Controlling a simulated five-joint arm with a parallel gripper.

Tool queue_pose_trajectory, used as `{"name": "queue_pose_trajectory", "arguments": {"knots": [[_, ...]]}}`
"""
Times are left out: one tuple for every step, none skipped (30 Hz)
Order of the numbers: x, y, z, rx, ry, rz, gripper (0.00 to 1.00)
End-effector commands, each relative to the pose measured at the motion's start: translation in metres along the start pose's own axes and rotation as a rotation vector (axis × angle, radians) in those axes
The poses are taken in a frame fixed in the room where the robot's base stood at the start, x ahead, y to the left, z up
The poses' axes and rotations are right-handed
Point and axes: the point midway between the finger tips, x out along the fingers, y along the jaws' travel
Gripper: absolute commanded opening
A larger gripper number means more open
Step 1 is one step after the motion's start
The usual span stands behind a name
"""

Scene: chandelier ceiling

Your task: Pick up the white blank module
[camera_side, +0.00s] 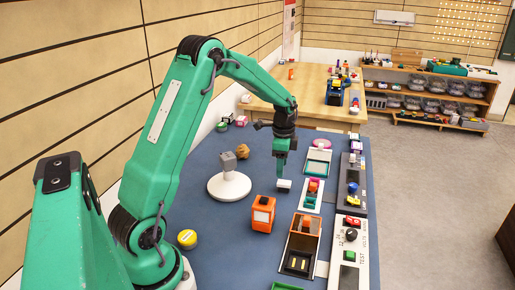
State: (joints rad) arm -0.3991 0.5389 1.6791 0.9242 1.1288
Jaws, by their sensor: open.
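The white blank module (284,187) is a small pale block on the blue work surface (228,263), near its middle. My gripper (281,173) points straight down, with its green fingers just above and behind the module in the picture. The jaws are open. Whether the fingertips straddle the module or stop short of it cannot be told from this side view.
An orange box-shaped module (262,214) stands in front of the white one. A grey cube (228,161) sits on a round white stand (230,187) to the left. Trays and a switch panel (351,245) line the right side. A brown ball (242,151) lies behind the stand.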

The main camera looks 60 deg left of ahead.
Motion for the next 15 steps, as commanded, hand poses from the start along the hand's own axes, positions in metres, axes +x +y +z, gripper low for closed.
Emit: {"name": "queue_pose_trajectory", "arguments": {"knots": [[0.001, 0.0, 0.0, 0.0, 0.0, 0.0, 0.51], [0.002, 0.0, 0.0, -0.001, 0.0, 0.001, 0.51], [0.004, 0.0, 0.0, -0.001, 0.0, 0.001, 0.51], [0.006, 0.0, 0.0, -0.001, 0.0, 0.001, 0.51], [0.008, 0.0, 0.0, -0.001, 0.0, 0.001, 0.51], [0.012, 0.0, 0.0, -0.001, -0.001, 0.001, 0.51], [0.014, 0.0, 0.0, -0.001, -0.001, 0.002, 0.51], [0.017, 0.0, 0.0, -0.001, -0.001, 0.002, 0.51], [0.02, 0.0, 0.0, -0.001, -0.001, 0.002, 0.51], [0.022, 0.0, 0.0, -0.001, 0.0, 0.001, 0.51], [0.023, 0.0, 0.0, -0.002, 0.0, 0.0, 0.51], [0.025, 0.0, 0.0, -0.002, 0.0, 0.0, 0.51], [0.025, 0.0, 0.0, -0.002, 0.0, 0.0, 0.51], [0.026, 0.0, 0.0, -0.002, 0.0, 0.0, 0.51], [0.026, 0.0, 0.0, -0.002, 0.0, -0.001, 0.51]]}}
